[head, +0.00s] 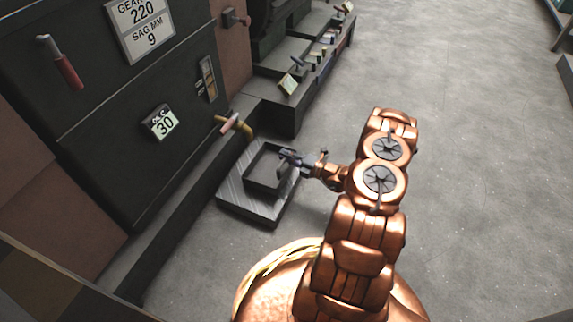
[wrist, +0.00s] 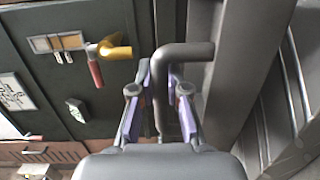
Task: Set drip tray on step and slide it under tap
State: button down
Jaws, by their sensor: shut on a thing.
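The drip tray (head: 262,187) is a dark, square, shallow tray over the pale metal step (head: 235,197). I cannot tell whether it rests on the step or hovers just above it. My gripper (head: 287,160) is at the tray's right side, shut on its handle. In the wrist view the grey bent handle (wrist: 187,54) runs down between the purple-padded fingers (wrist: 160,112). The brass tap (head: 238,126) with a red lever juts from the dark cabinet, up and left of the tray. It also shows in the wrist view (wrist: 114,53), left of the handle.
The dark cabinet (head: 105,120) stands left of the step, with a low ledge (head: 160,225) along its foot. A "30" label (head: 163,124) and a red-handled lever (head: 62,65) are on it. A bench with small tools (head: 300,70) stands beyond. The floor to the right (head: 470,170) is clear.

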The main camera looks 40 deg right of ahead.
jog(key=shift+f+b, duration=1.1)
jog(key=shift+f, duration=0.7)
jog(key=c, duration=1.2)
grip_release()
jog(key=shift+o, duration=0.2)
jog(key=shift+s, duration=0.1)
